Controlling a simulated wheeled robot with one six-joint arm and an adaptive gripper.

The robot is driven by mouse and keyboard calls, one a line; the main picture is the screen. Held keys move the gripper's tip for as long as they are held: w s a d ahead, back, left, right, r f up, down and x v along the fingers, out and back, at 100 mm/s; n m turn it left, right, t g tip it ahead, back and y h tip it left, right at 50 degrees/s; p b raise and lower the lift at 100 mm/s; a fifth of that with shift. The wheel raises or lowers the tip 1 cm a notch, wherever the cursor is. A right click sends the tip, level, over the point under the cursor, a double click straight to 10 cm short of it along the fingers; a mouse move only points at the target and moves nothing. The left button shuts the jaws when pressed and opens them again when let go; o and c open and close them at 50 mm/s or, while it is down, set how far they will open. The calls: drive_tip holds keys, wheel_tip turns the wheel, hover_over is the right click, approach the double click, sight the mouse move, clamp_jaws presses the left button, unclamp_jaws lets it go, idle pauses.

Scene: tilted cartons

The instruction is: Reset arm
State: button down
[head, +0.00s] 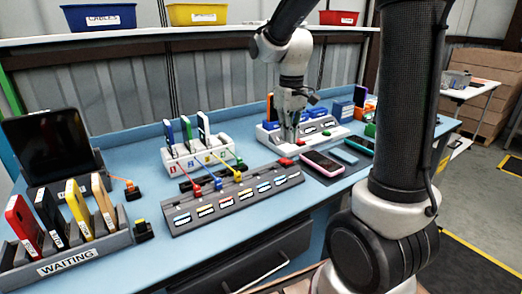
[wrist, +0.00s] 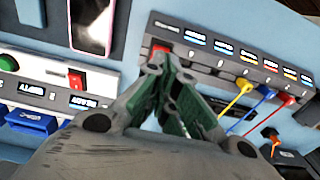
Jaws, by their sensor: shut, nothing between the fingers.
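My arm rises at the right of the head view and bends down over the blue bench (head: 240,128). My gripper (head: 289,138) points down there, above the right end of a grey port strip (head: 235,200). In the wrist view my gripper (wrist: 164,62) has its fingers together, with nothing seen between them. Its tips overlap a red button (wrist: 160,48) at the end of the grey strip; I cannot tell whether they touch it. The red button also shows in the head view (head: 286,162), just below the gripper.
Red, yellow and blue cables run from the strip to a white dock (head: 198,155) holding upright phones. A white switch box (head: 325,134) stands close behind my gripper. A pink phone (head: 322,163) lies to its right. A WAITING rack (head: 75,250) with phones is front left.

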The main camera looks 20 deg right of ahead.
drive_tip(key=s+r+m+t, duration=0.1)
drive_tip(key=s+r+t, duration=0.1)
drive_tip(key=s, duration=0.8)
drive_tip(key=s+d+r+m+t, duration=0.1)
drive_tip(key=s+r, duration=0.3)
drive_tip(key=s, duration=0.5)
drive_tip(key=shift+s+d+r+t, duration=0.3)
drive_tip(key=shift+s+r+t, duration=0.1)
drive_tip(key=shift+t, duration=0.3)
